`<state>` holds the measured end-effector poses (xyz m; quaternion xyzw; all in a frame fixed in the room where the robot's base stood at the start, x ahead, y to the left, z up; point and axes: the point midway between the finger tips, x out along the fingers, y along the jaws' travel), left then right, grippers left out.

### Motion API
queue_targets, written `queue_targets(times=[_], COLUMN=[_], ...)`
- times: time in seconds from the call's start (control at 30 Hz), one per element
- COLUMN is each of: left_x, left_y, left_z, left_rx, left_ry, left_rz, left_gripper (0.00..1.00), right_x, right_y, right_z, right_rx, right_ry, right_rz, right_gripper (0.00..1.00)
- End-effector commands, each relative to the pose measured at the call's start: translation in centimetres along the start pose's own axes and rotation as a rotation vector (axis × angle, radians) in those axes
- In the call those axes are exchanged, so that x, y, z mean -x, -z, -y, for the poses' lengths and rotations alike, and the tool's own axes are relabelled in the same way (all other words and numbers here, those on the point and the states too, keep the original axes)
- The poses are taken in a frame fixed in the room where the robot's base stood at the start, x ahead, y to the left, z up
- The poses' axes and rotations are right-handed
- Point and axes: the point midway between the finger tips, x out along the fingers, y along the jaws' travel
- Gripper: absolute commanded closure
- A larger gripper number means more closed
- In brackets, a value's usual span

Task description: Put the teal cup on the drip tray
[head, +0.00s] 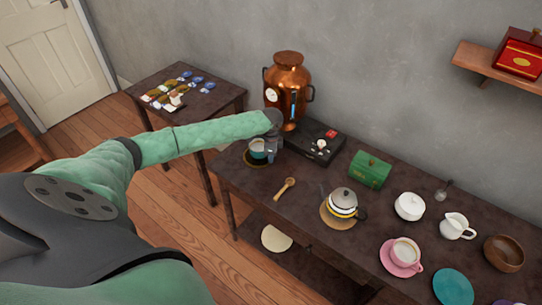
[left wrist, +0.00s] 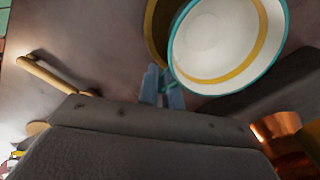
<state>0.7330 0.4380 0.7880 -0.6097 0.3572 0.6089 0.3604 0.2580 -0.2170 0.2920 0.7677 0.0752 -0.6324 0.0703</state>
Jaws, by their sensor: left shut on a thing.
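The teal cup (head: 258,147) has a white inside with a yellow band, seen from above in the left wrist view (left wrist: 222,35). My left gripper (head: 271,146) is at the cup's right side in the head view. Its fingers (left wrist: 163,90) are shut at the cup's edge, by a teal part that looks like the handle. A round brown-gold dish (head: 249,162), which seems to be the drip tray, lies under the cup near the table's left end. Its rim also shows in the left wrist view (left wrist: 153,30). I cannot tell whether the cup touches it. My right gripper is not in view.
A copper urn (head: 287,90) and a black box-like stove (head: 312,142) stand close behind and right of the cup. A wooden spoon (head: 284,189), a glass teapot (head: 342,203) and a green tin (head: 370,169) lie further right. A side table (head: 215,100) holds small packets.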

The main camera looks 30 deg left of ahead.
Motion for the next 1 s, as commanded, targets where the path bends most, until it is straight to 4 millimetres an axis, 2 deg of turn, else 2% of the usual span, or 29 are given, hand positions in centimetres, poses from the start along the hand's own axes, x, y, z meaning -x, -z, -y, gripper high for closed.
queue_targets(times=[0.07,0.1,0.2,0.47,0.63,0.73,1.0], left_x=[-0.2,-0.2,-0.2,-0.1,0.8,2.2,7.4], left_y=[0.0,0.0,0.0,0.0,0.0,-0.1,0.0], left_z=[0.0,0.0,0.0,0.0,0.1,0.1,0.1], left_rx=[0.0,0.0,0.0,0.0,0.0,0.0,-0.001], left_ry=[0.0,0.0,0.0,0.0,0.002,0.002,0.002], left_rz=[0.0,0.0,0.0,0.0,-0.002,-0.001,-0.001], left_gripper=[1.0,0.88,0.72,0.72,0.72,0.72,0.72], right_x=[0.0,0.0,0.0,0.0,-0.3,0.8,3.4], right_y=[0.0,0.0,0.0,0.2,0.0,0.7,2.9], right_z=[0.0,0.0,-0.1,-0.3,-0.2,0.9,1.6], right_rx=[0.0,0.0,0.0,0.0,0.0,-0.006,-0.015], right_ry=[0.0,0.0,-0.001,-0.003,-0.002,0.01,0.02], right_rz=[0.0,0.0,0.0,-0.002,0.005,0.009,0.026], right_gripper=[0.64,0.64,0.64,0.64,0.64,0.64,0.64])
